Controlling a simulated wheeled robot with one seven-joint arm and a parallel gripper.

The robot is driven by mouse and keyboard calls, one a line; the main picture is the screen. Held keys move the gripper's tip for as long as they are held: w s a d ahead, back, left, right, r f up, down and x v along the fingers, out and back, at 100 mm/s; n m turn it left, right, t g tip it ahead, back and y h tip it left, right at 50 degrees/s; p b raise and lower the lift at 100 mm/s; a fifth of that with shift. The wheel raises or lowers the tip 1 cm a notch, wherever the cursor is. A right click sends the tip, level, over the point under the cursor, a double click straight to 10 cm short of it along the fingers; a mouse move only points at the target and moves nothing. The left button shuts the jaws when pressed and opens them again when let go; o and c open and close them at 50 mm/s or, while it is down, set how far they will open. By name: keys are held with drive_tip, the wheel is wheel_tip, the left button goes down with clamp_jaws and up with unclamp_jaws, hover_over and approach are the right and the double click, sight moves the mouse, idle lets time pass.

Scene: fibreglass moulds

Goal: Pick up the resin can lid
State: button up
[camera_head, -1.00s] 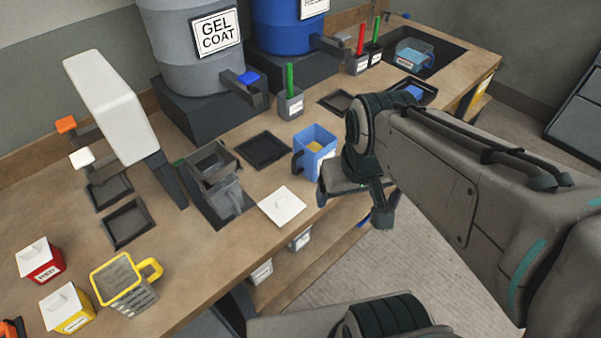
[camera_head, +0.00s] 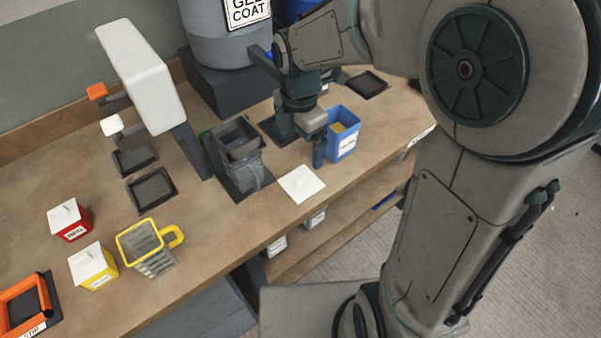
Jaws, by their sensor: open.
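The lid (camera_head: 301,184) is a flat white square with a small raised handle, lying loose near the bench's front edge. The blue can (camera_head: 343,135) stands open behind it to the right, with something yellowish inside. Its label is too small to read. My gripper (camera_head: 302,148) is open and empty, pointing down above the bench. It is behind the lid and left of the blue can, apart from the lid. One finger hangs close to the can's left side; I cannot tell if they touch.
A dark stand with a grey cup (camera_head: 238,140) is left of the lid. A yellow-rimmed jug (camera_head: 150,245), a yellow pot (camera_head: 93,268) and a red pot (camera_head: 69,220) stand at left. A white dispenser (camera_head: 140,75) and a grey gel coat drum (camera_head: 225,35) stand behind.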

hover_over(300, 177)
wheel_tip(300, 177, down, 8)
drive_tip(key=shift+f, duration=0.1)
drive_tip(key=shift+f+p, duration=0.35)
drive_tip(key=shift+f, duration=2.4)
drive_tip(key=c, duration=0.9)
